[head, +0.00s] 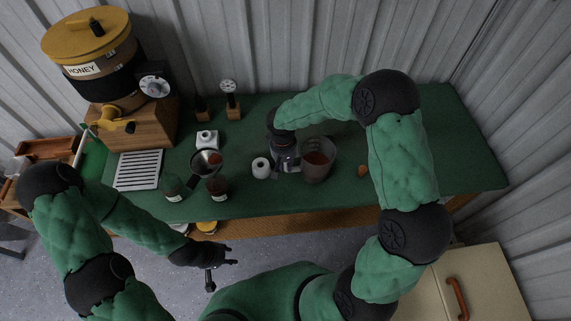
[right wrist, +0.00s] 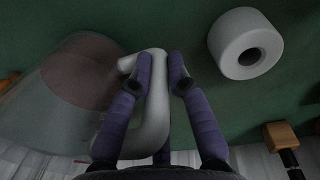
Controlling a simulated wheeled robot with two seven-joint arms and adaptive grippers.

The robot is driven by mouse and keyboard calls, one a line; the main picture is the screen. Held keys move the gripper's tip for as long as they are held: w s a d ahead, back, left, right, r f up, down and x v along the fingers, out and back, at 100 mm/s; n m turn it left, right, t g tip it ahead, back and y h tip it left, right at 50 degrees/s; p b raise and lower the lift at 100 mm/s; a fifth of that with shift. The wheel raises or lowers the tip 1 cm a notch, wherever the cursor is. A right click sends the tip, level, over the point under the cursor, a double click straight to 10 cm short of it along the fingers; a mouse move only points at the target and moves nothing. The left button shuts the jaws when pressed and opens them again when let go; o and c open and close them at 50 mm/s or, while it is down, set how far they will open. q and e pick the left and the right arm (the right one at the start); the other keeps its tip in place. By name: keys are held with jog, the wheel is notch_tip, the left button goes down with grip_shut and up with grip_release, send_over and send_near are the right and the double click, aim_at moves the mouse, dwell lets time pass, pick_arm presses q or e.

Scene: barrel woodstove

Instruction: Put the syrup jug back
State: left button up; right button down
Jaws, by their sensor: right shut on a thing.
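The syrup jug (head: 318,163) is a clear, wide-mouthed jug with reddish-brown syrup in it. It is upright at the middle of the green table, right of the white roll. My right gripper (head: 287,163) is at its left side. In the right wrist view, the two purple fingers of my right gripper (right wrist: 161,72) are closed on the jug's pale handle (right wrist: 155,115), and the jug body (right wrist: 65,90) is to the left. I cannot tell whether the jug touches the table. My left gripper (head: 222,272) is empty in front of the table, its fingers apart.
The white roll (head: 261,168) stands just left of my right gripper. A funnel (head: 206,163), small jars (head: 217,187), a white scale-like box (head: 207,140) and the honey tank (head: 95,60) are further left.

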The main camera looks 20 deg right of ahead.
jog(key=shift+r, duration=0.1)
jog(key=c, duration=1.2)
grip_release()
jog(key=shift+r, duration=0.25)
jog(key=r+p, duration=0.1)
jog(key=r, duration=0.6)
jog(key=r+p, duration=0.1)
jog(key=r, duration=0.3)
jog(key=shift+a+r+p, duration=0.25)
jog(key=shift+a+p, duration=0.1)
jog(key=shift+a, duration=0.05)
